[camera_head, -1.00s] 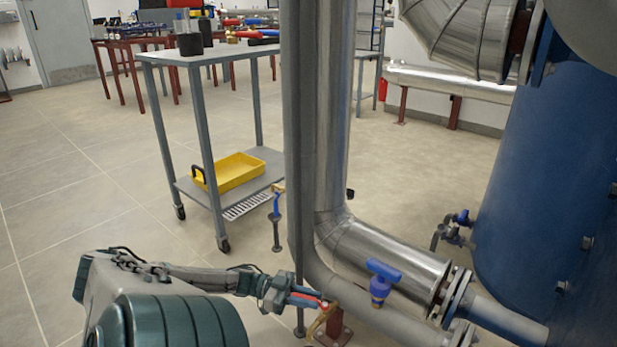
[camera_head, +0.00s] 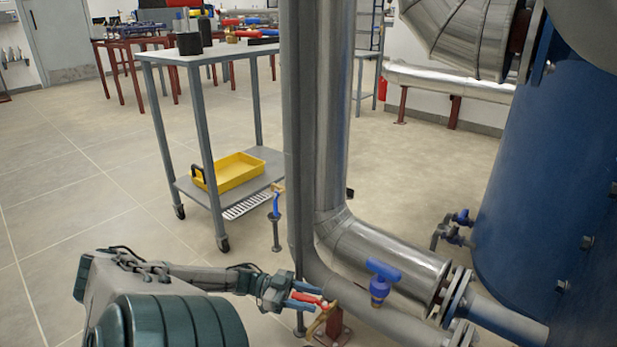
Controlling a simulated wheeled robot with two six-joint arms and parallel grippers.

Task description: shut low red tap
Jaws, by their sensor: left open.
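The low red tap (camera_head: 310,299) has a red lever on a brass body, beside the foot of the vertical pipe at the lower middle of the head view. The brass part (camera_head: 322,320) slants down to the left beside a red support. My left gripper (camera_head: 310,297) reaches in from the left with its two blue fingers apart. The red lever lies between the fingers in the picture; whether either finger touches it I cannot tell. My right gripper is not in view.
A large silver pipe (camera_head: 334,120) rises just behind the tap and bends right towards the blue tank (camera_head: 545,190). A blue-handled valve (camera_head: 381,280) stands to the right of the tap. A grey trolley (camera_head: 203,140) with a yellow tray (camera_head: 232,172) stands behind.

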